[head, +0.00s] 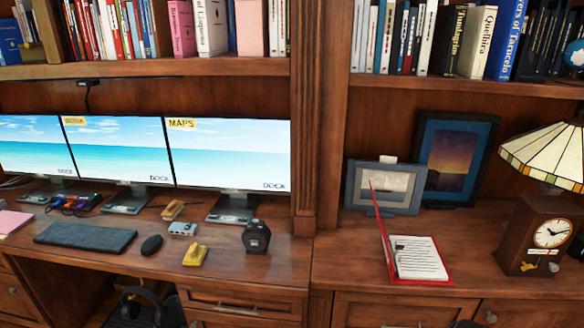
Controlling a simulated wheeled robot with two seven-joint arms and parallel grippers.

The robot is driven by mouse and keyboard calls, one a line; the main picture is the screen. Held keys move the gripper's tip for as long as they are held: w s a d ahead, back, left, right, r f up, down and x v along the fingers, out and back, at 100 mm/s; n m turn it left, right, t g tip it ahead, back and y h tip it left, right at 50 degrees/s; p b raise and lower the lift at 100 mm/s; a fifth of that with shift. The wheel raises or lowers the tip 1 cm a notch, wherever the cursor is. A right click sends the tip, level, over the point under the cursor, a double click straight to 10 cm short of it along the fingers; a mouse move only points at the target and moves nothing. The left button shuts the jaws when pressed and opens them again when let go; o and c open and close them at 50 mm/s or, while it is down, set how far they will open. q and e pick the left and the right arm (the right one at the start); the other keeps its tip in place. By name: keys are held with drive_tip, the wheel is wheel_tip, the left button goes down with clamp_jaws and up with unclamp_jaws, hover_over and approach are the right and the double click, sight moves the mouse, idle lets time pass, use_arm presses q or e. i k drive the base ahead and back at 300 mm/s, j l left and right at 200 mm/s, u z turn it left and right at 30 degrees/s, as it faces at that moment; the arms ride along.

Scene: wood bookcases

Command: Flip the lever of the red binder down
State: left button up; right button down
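The red binder (436,282) lies open on the right-hand desk top, with its red front cover (383,226) standing up at the left. White printed pages (420,258) lie inside it. A small dark and metallic detail shows at the pages' left edge, by the spine; it is too small to tell how the lever stands. Neither of my grippers can be made out in the head view.
A brown clock (536,236) and a stained-glass lamp (548,155) stand right of the binder. A grey picture frame (357,187) and a dark-framed picture (478,150) stand behind it. The desk in front of the binder is clear. Monitors (228,150) fill the left.

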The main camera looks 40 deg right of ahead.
sight(399, 248)
drive_tip(key=z, duration=2.15)
